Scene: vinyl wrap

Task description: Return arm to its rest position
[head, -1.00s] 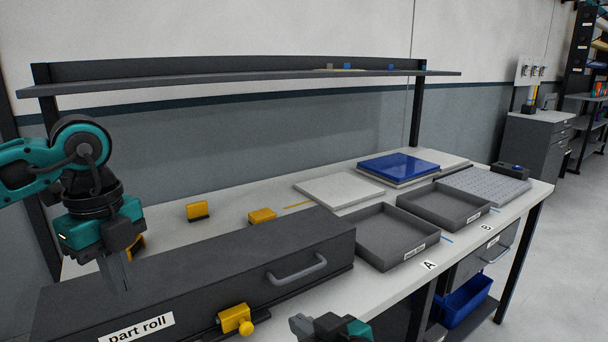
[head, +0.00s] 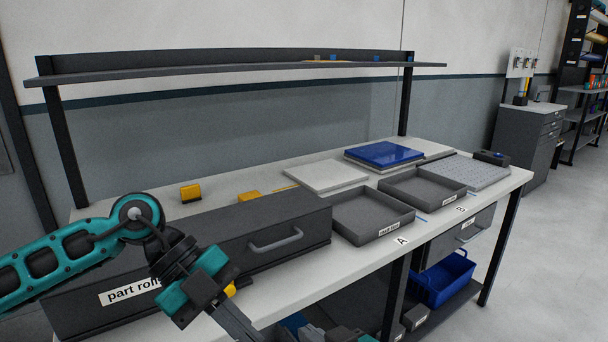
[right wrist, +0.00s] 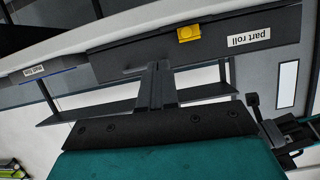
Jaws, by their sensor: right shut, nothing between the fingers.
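My left gripper (head: 238,322) shows in the head view with its teal arm coming in from the left. It hangs in front of the part roll box, fingers pointing down and right. The fingers overlap and their tips meet the frame's bottom edge. My right gripper (head: 316,329) shows only in part at the bottom middle of the head view. In the right wrist view its fingers (right wrist: 157,66) are together and empty, pointing toward the box front. The dark part roll box (head: 285,215) stands on the bench and also shows upside down in the right wrist view (right wrist: 215,50).
Two shallow grey trays (head: 372,232) and (head: 422,197) stand right of the box. A blue pad (head: 384,153) lies behind them. A shelf (head: 230,72) spans the bench's back. A blue bin (head: 445,285) sits below the bench.

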